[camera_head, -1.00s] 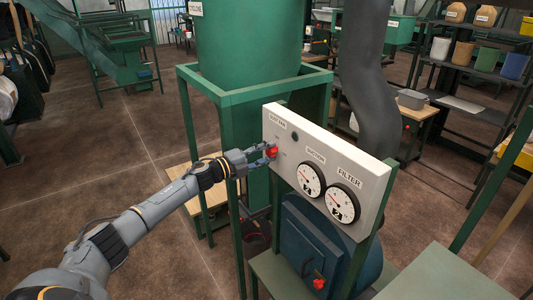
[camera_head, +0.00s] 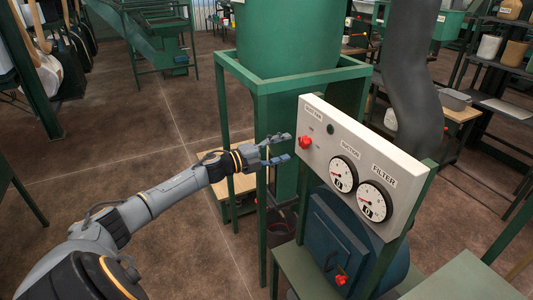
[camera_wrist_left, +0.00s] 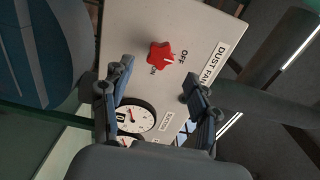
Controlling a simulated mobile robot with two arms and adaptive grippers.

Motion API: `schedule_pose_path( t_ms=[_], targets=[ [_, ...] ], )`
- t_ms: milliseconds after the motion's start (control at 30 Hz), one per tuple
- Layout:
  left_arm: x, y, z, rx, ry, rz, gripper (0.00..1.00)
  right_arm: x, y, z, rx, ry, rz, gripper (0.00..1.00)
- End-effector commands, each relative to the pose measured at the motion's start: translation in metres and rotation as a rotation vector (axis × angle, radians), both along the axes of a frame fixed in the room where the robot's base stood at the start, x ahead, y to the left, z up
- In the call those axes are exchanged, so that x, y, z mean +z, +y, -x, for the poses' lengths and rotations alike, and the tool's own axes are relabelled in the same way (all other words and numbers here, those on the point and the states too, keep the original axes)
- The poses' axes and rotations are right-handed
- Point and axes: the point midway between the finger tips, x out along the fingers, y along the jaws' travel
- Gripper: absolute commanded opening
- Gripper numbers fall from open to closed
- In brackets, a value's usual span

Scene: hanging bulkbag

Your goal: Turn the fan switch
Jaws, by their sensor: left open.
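The fan switch is a red knob (camera_head: 305,142) at the left end of a pale control panel (camera_head: 357,139). In the left wrist view the knob (camera_wrist_left: 160,55) sits beside the words OFF and ON, near a DUST FAN label (camera_wrist_left: 217,64). A pale mark on it appears to face OFF. My left gripper (camera_head: 284,148) is open and empty, just left of the knob and apart from it. In the left wrist view its two fingers (camera_wrist_left: 156,88) are spread, with the knob ahead of the gap. My right gripper is not in view.
Two round gauges, suction (camera_head: 342,174) and filter (camera_head: 373,201), sit on the panel right of the knob. A green frame (camera_head: 262,200) stands behind and below my gripper. A blue housing (camera_head: 340,235) with a red handle (camera_head: 342,280) is below the panel. Open floor lies left.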

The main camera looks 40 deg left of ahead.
Motion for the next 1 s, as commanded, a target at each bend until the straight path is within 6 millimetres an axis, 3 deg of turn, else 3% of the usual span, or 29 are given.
schedule_pose_path(
  t_ms=[200, 400, 1000],
  targets=[
    [-0.002, 0.013, 0.033, -0.002, 0.004, -0.001, 0.60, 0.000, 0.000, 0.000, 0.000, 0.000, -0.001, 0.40],
    [-0.001, 0.021, 0.050, 0.000, 0.001, 0.001, 0.60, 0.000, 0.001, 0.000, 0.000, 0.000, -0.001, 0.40],
    [0.000, 0.023, 0.056, 0.000, -0.001, 0.000, 0.60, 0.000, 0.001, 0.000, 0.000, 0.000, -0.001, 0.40]
  ],
)
